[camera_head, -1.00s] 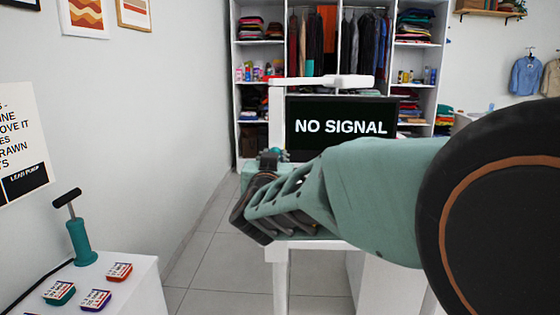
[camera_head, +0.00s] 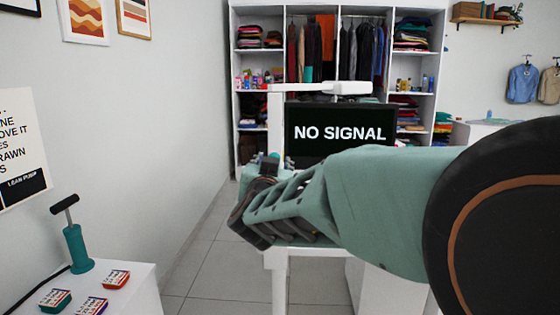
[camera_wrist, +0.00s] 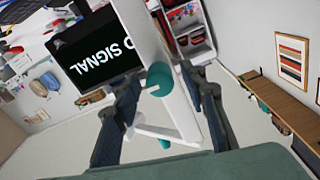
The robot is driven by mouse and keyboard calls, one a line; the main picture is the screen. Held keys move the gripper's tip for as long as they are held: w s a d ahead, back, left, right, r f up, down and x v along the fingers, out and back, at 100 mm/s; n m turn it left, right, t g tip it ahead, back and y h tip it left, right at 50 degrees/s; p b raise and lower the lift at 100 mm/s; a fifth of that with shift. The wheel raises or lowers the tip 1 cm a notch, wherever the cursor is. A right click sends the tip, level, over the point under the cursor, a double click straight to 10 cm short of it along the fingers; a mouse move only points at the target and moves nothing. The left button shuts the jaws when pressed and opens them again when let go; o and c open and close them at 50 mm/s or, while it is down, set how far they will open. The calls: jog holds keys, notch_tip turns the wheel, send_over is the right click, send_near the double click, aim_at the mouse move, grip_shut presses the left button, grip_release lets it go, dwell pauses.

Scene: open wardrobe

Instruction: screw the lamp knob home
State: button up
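In the wrist view a short teal cylinder, which looks like the lamp knob (camera_wrist: 160,78), sits on a white post (camera_wrist: 176,108) with its pale end towards me. My gripper (camera_wrist: 160,75) is open, one dark finger on each side of the knob. A gap shows on both sides, and I cannot tell how far the fingertips are from it in depth. In the head view my gripper (camera_head: 256,200) is beside the desk, below the white lamp arm (camera_head: 325,88). The knob cannot be made out clearly there. A second teal piece (camera_wrist: 165,143) shows lower on the white structure.
A black monitor (camera_head: 340,130) reading NO SIGNAL stands right behind my gripper. An open wardrobe (camera_head: 262,60) is at the back. At the left a low white table (camera_head: 140,292) holds a teal pump (camera_head: 76,240) and small labelled blocks (camera_head: 116,279). Tiled floor is clear between.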

jog(key=shift+r, duration=0.1)
jog(key=shift+r+n+p, duration=0.1)
jog(key=shift+n+p, duration=0.6)
jog(key=shift+p, duration=0.3)
jog(key=n+p, duration=0.6)
jog(key=shift+n+p, duration=0.35)
jog(key=shift+n, duration=0.05)
jog(key=n+p, duration=0.4)
jog(key=n, duration=0.1)
jog(key=shift+p, duration=0.35)
jog(key=n+p, duration=0.2)
jog(key=n, duration=0.2)
jog(key=shift+f, duration=0.2)
jog(key=shift+c, duration=0.6)
